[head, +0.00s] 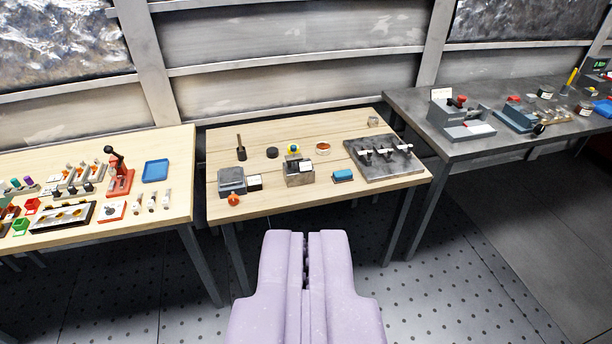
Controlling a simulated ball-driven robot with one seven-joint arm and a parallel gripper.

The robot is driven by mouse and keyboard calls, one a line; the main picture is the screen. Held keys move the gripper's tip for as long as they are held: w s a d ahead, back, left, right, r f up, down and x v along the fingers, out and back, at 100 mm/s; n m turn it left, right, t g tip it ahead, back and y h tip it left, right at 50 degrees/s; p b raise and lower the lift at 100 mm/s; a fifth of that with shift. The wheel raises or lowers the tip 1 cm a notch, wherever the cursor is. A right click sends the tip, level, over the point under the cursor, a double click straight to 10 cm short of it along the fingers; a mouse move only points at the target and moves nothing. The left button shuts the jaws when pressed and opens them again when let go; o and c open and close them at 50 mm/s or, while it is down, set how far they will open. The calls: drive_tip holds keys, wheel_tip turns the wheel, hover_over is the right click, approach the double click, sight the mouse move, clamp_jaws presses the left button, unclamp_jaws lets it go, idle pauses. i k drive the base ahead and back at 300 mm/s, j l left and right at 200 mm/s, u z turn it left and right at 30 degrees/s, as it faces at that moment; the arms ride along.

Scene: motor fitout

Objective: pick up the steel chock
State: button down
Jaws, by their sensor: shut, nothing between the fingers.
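My gripper (304,246), pale lilac, points forward from the bottom middle, in front of the middle wooden table. Its two fingers lie together with only a thin dark seam, and nothing is held. A small grey metallic block (374,121) sits at the table's back right corner, behind the dark plate; it may be the steel chock, but it is too small to be sure. A larger grey metal block with a white label (299,172) stands near the table's middle. My gripper is apart from both and short of the table's front edge.
The middle table (270,207) also bears a dark plate with upright pegs (391,168), a grey box (231,181), a blue block (343,175) and an orange knob (234,199). A cluttered wooden table (183,212) stands left, a grey bench (420,110) right. The floor in front is clear.

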sight(365, 155)
drive_tip(key=i+j+z, duration=0.4)
drive_tip(key=j, duration=0.25)
drive_tip(key=i+j+z, duration=0.2)
drive_tip(key=j, duration=0.2)
drive_tip(key=i+j+z, duration=0.2)
drive_tip(key=j, duration=0.2)
drive_tip(key=j+z, duration=0.2)
drive_tip(key=j, duration=0.2)
